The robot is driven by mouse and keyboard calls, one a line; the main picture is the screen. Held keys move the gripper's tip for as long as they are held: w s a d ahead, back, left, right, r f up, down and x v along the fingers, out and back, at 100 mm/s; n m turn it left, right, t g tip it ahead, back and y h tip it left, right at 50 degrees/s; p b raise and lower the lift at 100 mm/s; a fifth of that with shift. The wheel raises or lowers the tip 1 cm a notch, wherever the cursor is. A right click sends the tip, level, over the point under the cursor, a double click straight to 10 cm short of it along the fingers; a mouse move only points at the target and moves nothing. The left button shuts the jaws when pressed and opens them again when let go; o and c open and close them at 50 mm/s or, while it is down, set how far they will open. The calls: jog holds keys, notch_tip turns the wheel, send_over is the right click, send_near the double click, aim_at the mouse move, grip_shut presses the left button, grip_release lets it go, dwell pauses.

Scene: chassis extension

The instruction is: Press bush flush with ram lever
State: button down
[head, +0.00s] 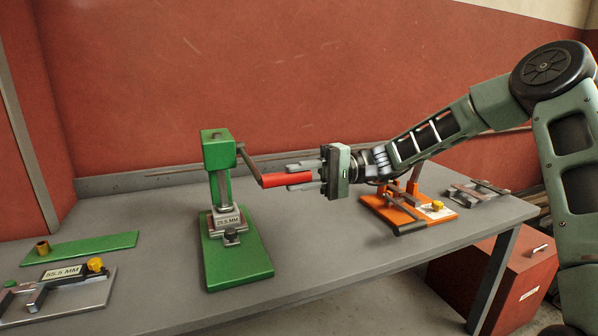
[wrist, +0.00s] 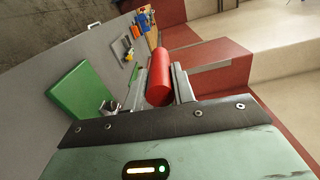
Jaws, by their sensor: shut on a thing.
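The green arbor press (head: 219,165) stands on the grey bench, its base toward the front. Its ram lever (head: 250,163) is a dark arm ending in a red handle (head: 287,180), tilted down to the right from the press head. My gripper (head: 303,176) is shut on the red handle, which also shows between the fingers in the wrist view (wrist: 159,78). Under the ram is a grey block with a "25.5 MM" label (head: 228,221). I cannot make out the bush there or whether it sits flush.
A green plate with a brass-coloured bush (head: 43,248) lies at the left. Below it is a grey fixture with a "55.5 MM" label (head: 62,272) and a yellow knob. An orange fixture (head: 405,212) stands right of the press. A red cabinet (head: 515,280) is under the bench. Bench between is clear.

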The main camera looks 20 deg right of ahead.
jog(key=shift+w+d+f+b, duration=0.1)
jog(key=shift+f+b, duration=0.5)
jog(key=shift+f, duration=1.05)
jog(key=c, duration=1.2)
grip_release()
jog(key=shift+w+f, duration=0.1)
jog(key=shift+o, duration=0.2)
jog(key=shift+r, duration=0.2)
jog(key=d+b, duration=0.1)
jog(key=d, duration=1.6)
jog(key=shift+d, duration=0.2)
jog(key=shift+c, duration=0.4)
